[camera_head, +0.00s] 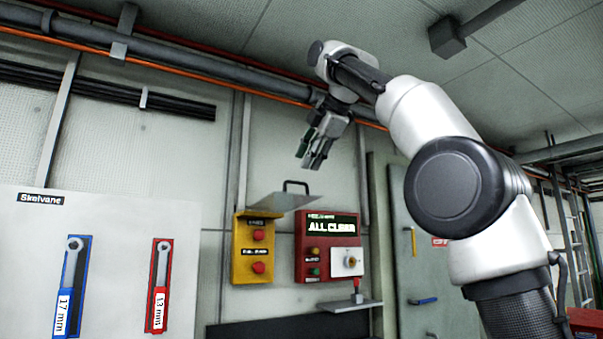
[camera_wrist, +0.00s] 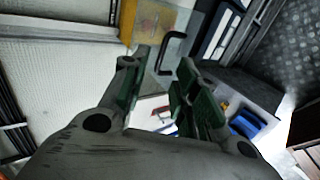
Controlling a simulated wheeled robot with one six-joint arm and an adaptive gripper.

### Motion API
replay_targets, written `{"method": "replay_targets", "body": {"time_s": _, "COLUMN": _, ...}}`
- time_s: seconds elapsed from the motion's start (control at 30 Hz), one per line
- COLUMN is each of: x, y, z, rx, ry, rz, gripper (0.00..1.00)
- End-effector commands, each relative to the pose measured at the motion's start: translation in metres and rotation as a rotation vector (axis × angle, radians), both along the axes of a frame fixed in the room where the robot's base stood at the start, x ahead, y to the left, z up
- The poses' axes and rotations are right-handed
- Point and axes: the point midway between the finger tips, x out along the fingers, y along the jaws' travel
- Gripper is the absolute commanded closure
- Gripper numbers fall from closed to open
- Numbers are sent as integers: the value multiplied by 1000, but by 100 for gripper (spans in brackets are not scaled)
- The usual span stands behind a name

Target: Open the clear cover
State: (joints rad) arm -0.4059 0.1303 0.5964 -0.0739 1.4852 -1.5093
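The clear cover (camera_head: 268,203) is a see-through grey plate at the top of the yellow button box (camera_head: 253,262). It sticks out about level from the box, raised clear of the two red buttons. Its black bar handle (camera_head: 296,186) stands up from the plate. My gripper (camera_head: 311,158) is above the cover and handle, pointing down, apart from them in the head view. In the wrist view my gripper (camera_wrist: 164,75) has its fingers spread, with the handle (camera_wrist: 176,48) showing beyond and between the tips. Nothing is held. The cover's hinge is not clear.
A red panel (camera_head: 312,258) reading "ALL CLOSED" is right of the yellow box, with a small shelf (camera_head: 350,304) below it. A white board (camera_head: 112,215) with two wrenches hangs at left. Pipes (camera_head: 190,62) run along the wall behind my arm.

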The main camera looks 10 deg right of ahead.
Motion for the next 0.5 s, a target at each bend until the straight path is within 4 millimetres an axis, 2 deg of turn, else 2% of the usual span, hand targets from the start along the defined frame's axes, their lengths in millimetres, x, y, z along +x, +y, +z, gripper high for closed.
{"method": "replay_targets", "body": {"time_s": 0.2, "x": -19, "y": -6, "z": 15, "rx": 0, "ry": -1, "rz": 1, "gripper": 70}}
{"method": "replay_targets", "body": {"time_s": 0.5, "x": -21, "y": -7, "z": 16, "rx": 0, "ry": 0, "rz": 0, "gripper": 70}}
